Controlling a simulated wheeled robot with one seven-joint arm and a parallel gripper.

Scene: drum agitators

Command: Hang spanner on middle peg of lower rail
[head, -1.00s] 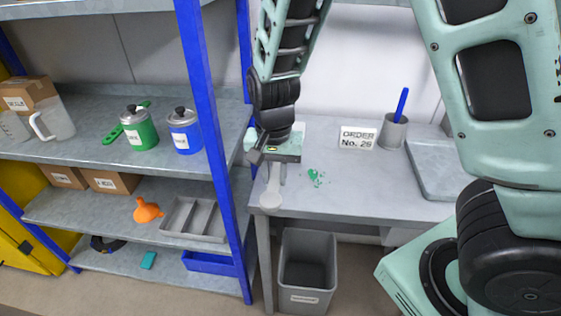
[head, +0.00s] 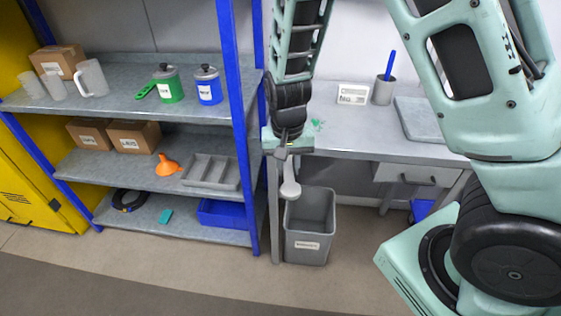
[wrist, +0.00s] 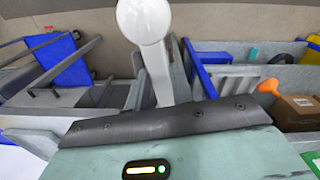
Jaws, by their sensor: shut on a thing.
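My gripper (head: 286,153) is in front of the near left corner of the workbench, shut on a pale grey tool (head: 290,187) with a rounded, disc-like end. The tool hangs down from the jaws, above the grey bin. In the wrist view the tool (wrist: 146,20) points away from the gripper, its round end farthest. I cannot tell clearly whether it is the spanner. A green long-handled thing (head: 145,91) lies beside the green can on the shelf; its full shape is hidden. No lower rail or pegs can be made out.
The grey bin (head: 309,222) stands below my gripper. The workbench (head: 345,132) holds an order sign (head: 352,93), a grey cup (head: 384,91) and green bits (head: 316,125). A blue-posted shelf (head: 245,150) with cans, boxes and trays stands at left. The floor in front is clear.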

